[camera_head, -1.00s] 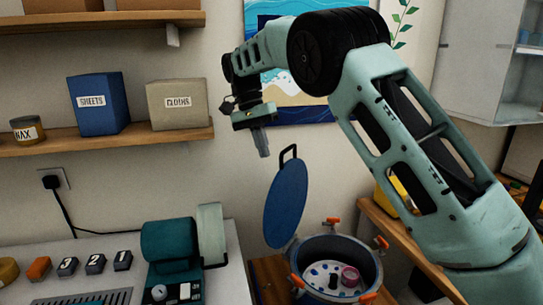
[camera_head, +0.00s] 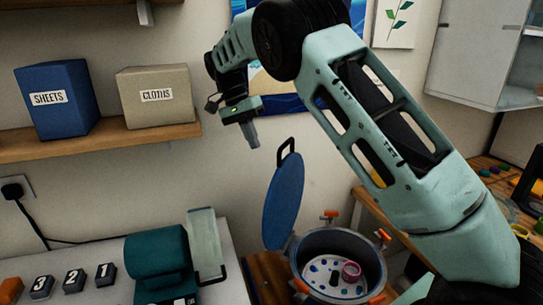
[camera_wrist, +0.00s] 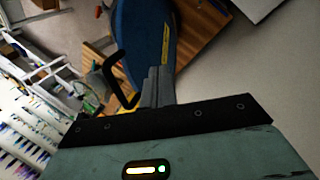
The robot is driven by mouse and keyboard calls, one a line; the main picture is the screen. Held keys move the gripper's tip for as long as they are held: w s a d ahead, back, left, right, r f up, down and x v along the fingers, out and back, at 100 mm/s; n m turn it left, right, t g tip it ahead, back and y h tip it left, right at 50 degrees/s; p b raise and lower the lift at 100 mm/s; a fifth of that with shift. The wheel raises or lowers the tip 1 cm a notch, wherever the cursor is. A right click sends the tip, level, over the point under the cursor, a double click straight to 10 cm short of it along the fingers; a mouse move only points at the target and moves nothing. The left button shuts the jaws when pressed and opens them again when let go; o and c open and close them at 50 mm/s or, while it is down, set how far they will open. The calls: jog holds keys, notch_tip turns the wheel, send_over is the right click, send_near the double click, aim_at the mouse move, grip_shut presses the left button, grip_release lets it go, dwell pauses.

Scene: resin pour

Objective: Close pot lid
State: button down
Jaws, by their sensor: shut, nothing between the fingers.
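The pot (camera_head: 337,262) is a grey round vessel with orange clamps on its rim. It stands open on a wooden surface, with a pink ring and small coloured pieces inside. Its blue round lid (camera_head: 284,201) is raised nearly upright at the pot's left rear edge, with a black handle (camera_head: 287,148) near its top. My gripper (camera_head: 254,141) points down, left of and slightly above the handle, and is shut and empty. In the wrist view the closed fingers (camera_wrist: 158,84) are near the lid (camera_wrist: 146,35) and its black handle (camera_wrist: 118,78); I cannot tell if they touch.
A teal machine (camera_head: 160,262) with a pale upright panel (camera_head: 205,240) stands on the bench left of the pot. A wall shelf (camera_head: 100,140) holds a blue box (camera_head: 57,98) and a beige box (camera_head: 155,97). A wooden table lies right of the pot.

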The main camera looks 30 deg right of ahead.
jog(key=s+d+f+p, duration=0.3)
jog(key=s+f, duration=0.1)
jog(key=s, duration=0.1)
jog(key=shift+d+f, duration=0.15)
jog(key=shift+f, duration=0.15)
